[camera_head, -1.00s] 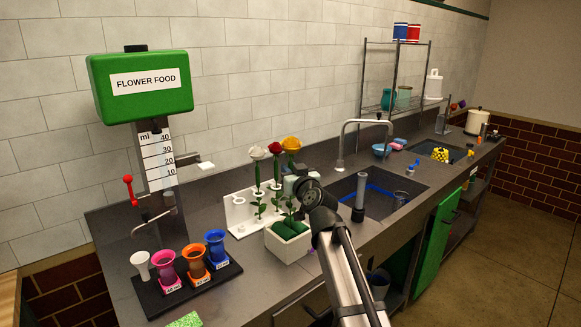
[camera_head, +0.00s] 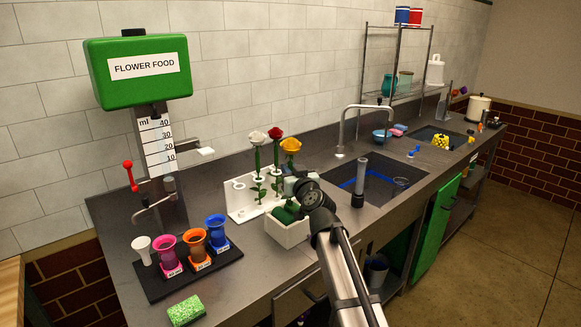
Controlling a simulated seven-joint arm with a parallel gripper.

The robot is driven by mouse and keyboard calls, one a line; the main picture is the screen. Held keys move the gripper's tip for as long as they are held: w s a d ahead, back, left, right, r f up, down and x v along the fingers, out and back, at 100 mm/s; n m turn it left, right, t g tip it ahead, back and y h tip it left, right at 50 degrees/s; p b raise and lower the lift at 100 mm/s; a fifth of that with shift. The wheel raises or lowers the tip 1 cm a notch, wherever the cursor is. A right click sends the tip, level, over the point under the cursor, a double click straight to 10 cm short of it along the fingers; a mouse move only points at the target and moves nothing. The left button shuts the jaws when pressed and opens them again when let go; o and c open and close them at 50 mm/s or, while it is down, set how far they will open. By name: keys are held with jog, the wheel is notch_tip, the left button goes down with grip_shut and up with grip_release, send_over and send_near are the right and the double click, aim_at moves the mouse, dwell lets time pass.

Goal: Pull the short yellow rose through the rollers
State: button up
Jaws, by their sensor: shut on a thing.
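The yellow rose (camera_head: 290,145) stands upright with its bloom up, to the right of the red rose (camera_head: 275,133) and the white rose (camera_head: 257,138). My gripper (camera_head: 292,184) is shut on the yellow rose just below the bloom; the fingertips and grip are small and partly hidden by my wrist. The green rollers (camera_head: 281,215) sit in a white box (camera_head: 284,236) directly below my gripper. The yellow rose's lower stem is down at the rollers; how far it goes between them is hidden.
A white rack (camera_head: 236,208) behind the box holds the white and red roses. Colored vases (camera_head: 195,243) stand on a black tray at left, with a green sponge (camera_head: 186,310) in front. The sink (camera_head: 375,187) lies to the right.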

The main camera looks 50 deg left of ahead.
aim_at(294, 148)
notch_tip(294, 148, down, 7)
dwell(1.2)
dwell(0.3)
dwell(0.4)
jog(key=shift+r, duration=7.5)
